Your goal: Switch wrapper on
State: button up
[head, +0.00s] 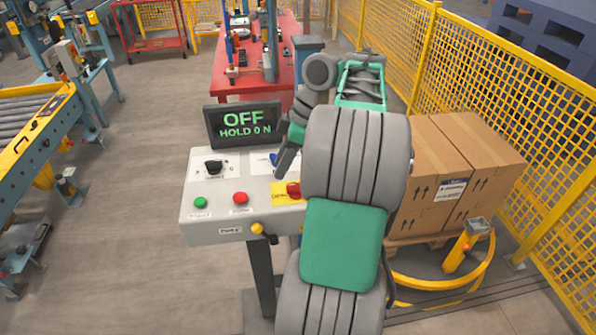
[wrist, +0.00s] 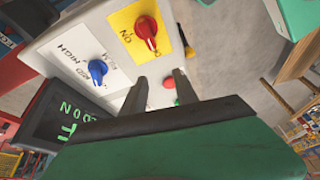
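The control panel (head: 215,215) stands in the head view, tilted towards me. A red knob (head: 293,190) sits on a yellow plate at its right; in the wrist view the red knob (wrist: 146,28) shows whole, with "ON" written beside it. A blue knob (wrist: 98,66) is on a white plate. A display (head: 243,123) behind the panel reads "OFF" and "HOLD 0 N". My gripper (wrist: 159,77) is over the panel, its two fingers apart with nothing between them. In the head view my arm hides the panel's right end. Whether the fingertips touch the panel I cannot tell.
A black knob (head: 214,167), green button (head: 200,202) and red button (head: 240,198) are on the panel's left part. Cartons (head: 466,150) on a pallet stand at right inside a yellow ring (head: 430,282), by a yellow fence (head: 478,75). Floor left of the panel is clear.

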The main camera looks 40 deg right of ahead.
jog(key=n, duration=0.2)
send_near(296, 189)
jog(key=b+x, duration=0.4)
jog(key=x, duration=0.1)
jog(key=b+x, duration=0.2)
jog(key=x, duration=0.1)
jog(key=shift+w+d+f, duration=0.15)
jog(key=shift+w+d, duration=0.1)
jog(key=shift+c, duration=0.4)
grip_shut()
